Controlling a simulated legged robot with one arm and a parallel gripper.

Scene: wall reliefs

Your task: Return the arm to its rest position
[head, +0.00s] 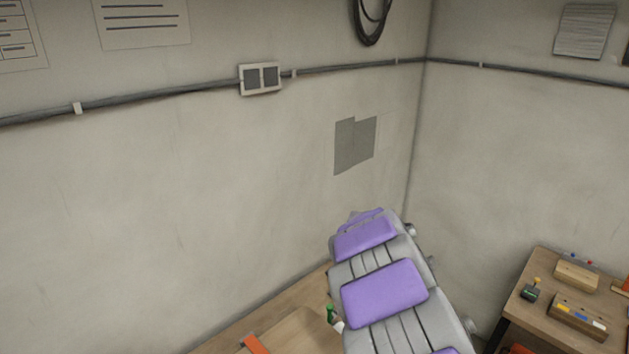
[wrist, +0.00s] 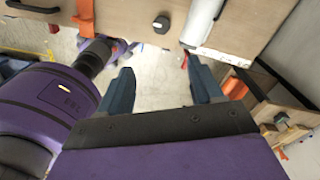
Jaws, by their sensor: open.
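My gripper (wrist: 159,70) shows in the wrist view with its two dark blue-grey fingers spread apart. Nothing sits between the fingertips, and a pale surface shows through the gap. Purple parts of my own arm show at the left and bottom of that view. I cannot clearly make out the fingers in the head view.
In the wrist view a wooden panel (wrist: 130,22) with a dark knob (wrist: 161,24) lies beyond the fingers; a white cylinder (wrist: 203,20) is near the right finger. In the head view a small table (head: 549,325) stands right; a wall box (head: 260,79) sits on a conduit.

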